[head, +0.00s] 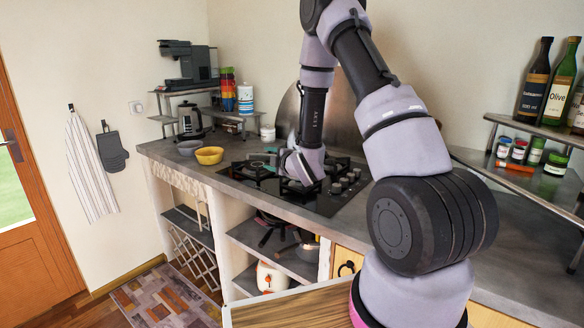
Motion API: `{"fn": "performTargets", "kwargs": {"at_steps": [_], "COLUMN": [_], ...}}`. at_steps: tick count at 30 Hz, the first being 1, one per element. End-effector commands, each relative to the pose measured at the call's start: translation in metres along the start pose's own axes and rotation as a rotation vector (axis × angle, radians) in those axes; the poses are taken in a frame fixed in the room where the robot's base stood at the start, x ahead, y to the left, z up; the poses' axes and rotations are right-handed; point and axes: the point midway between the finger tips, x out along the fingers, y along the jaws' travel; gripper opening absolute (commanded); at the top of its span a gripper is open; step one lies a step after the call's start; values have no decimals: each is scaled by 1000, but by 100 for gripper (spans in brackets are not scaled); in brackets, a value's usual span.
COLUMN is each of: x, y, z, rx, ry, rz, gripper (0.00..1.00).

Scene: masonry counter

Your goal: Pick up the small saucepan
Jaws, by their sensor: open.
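My gripper (264,160) is over the left part of the black cooktop (325,203), fingers pointing left and apart. I see nothing held between them. A grey metal pot (307,247) stands on the open shelf under the counter, below the cooktop, with dark pans (272,224) to its left. It may be the small saucepan, but it is too small and partly shadowed to be sure. My gripper is well above it. My arm hides part of the cooktop and the counter behind it, so I cannot tell whether a pan stands there.
A grey bowl (189,147) and a yellow bowl (210,155) stand left of the cooktop. Bottles (534,82) and jars (519,151) fill the right rack. The right counter (520,235) is mostly clear.

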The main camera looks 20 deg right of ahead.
Motion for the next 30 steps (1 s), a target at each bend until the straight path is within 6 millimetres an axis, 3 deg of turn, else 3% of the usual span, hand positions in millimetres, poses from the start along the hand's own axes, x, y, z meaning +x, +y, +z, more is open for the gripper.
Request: {"fn": "performTargets", "kwargs": {"at_steps": [8, 15, 24, 26, 29, 30], "x": [25, 59, 65, 65, 65, 65], "y": [0, 1, 0, 0, 0, 1], "z": [0, 1, 1, 1, 1, 1], "rx": [1, 2, 2, 2, 2, 2], "ry": [1, 0, -1, -1, -1, -1], "rz": [-1, 0, -1, -1, -1, -1], "gripper": [62, 62, 62, 42, 4, 0]}}
